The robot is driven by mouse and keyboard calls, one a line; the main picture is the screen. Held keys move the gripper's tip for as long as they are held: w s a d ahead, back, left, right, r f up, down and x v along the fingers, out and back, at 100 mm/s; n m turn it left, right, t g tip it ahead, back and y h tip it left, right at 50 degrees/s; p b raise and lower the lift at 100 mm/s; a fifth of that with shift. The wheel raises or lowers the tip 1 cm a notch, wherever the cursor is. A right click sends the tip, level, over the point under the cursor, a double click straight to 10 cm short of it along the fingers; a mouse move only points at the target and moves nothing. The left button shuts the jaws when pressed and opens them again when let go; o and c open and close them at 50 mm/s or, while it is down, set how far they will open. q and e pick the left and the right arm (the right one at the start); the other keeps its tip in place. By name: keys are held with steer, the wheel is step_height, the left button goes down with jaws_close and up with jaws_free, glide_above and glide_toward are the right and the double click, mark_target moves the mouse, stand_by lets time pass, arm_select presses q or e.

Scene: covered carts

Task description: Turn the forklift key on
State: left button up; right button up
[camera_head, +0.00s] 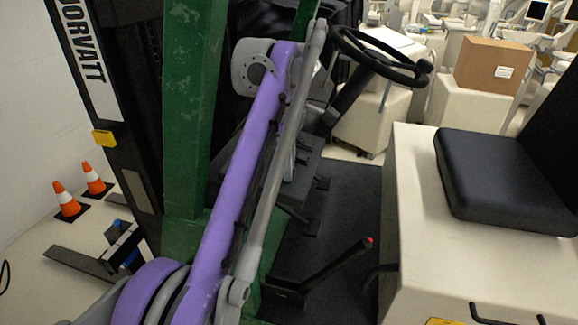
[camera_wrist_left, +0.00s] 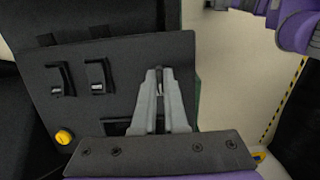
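In the left wrist view my left gripper (camera_wrist_left: 160,76) has its two grey fingers close together, tips over a dark dash panel (camera_wrist_left: 126,60). A small light piece shows in the narrow gap between the fingers. It may be the key, but it is too small and covered to tell, and I cannot tell if the fingers grip it. The key's turn position cannot be seen. In the head view my purple left arm reaches across the forklift toward the dash, below the steering wheel (camera_head: 415,75); the arm hides much of the dash. My right gripper is not in view.
The panel carries two black switches (camera_wrist_left: 97,76) and a yellow button (camera_wrist_left: 64,137). A lever with a red tip (camera_head: 340,264) rises from the floor beside the black seat (camera_head: 500,175). The green mast post (camera_head: 190,110) stands left of my arm. Orange cones (camera_head: 66,200) stand farther left.

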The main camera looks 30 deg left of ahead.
arm_select(q)
jaws_close()
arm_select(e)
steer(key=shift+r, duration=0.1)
arm_select(q)
steer(key=shift+r+m+p, duration=0.2)
steer(key=shift+m+p, duration=0.75)
steer(key=shift+m, duration=0.15)
steer(key=m+g+p, duration=0.1)
steer(key=m+p, duration=0.1)
steer(key=m, duration=0.1)
steer(key=shift+w+m, duration=0.15)
steer(key=shift+m, duration=0.15)
steer(key=m+p, duration=0.1)
steer(key=m, duration=0.2)
steer(key=shift+g, duration=0.4)
steer(key=shift+f+m+g+y+p, duration=0.1)
steer(key=shift+m+g+y+p, duration=0.35)
steer(key=shift+m, duration=0.95)
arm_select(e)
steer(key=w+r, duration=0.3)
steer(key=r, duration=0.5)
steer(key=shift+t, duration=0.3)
arm_select(q)
steer(key=shift+t, duration=0.25)
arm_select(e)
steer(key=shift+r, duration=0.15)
